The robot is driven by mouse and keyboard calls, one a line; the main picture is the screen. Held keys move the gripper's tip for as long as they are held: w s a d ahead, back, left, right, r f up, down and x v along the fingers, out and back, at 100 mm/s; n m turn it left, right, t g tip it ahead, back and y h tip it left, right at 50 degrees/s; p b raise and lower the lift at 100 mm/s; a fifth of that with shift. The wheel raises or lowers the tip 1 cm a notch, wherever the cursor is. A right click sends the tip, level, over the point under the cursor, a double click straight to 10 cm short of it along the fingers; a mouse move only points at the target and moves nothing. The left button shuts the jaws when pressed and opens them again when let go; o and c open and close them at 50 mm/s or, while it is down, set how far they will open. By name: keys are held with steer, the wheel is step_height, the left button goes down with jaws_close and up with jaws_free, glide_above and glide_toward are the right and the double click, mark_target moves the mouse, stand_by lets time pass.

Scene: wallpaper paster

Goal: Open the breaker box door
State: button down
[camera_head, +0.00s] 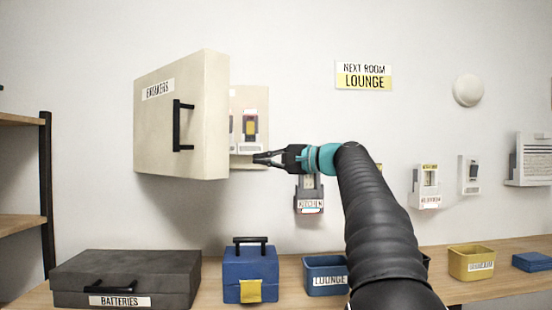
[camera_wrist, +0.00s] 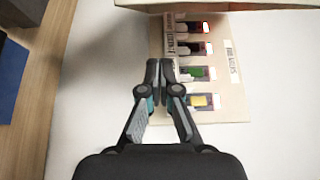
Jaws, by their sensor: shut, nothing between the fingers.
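The breaker box door (camera_head: 160,115) is cream, labelled BREAKERS, with a black bar handle (camera_head: 182,125). It stands swung out from the wall, part open. Behind its right edge shows the box's inside panel (camera_head: 249,98) with switches. In the wrist view the panel (camera_wrist: 235,100) carries several coloured switches, and a pale edge, probably the door (camera_wrist: 215,6), crosses the top. My gripper (camera_head: 258,159) is shut and empty, just right of the door's lower right edge and in front of the panel's lower part. It also shows in the wrist view (camera_wrist: 160,68), left of the switches.
Below, a wooden counter (camera_head: 400,258) holds a dark batteries case (camera_head: 130,275), a blue box (camera_head: 250,272), a blue LOUNGE bin (camera_head: 325,275) and a yellow bin (camera_head: 471,262). Wall switches (camera_head: 426,185) hang to the right. Shelves (camera_head: 20,222) stand at far left.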

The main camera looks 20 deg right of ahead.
steer(key=a, duration=0.6)
steer(key=shift+w+b, duration=0.3)
steer(key=shift+w, duration=0.05)
steer(key=shift+s, duration=0.1)
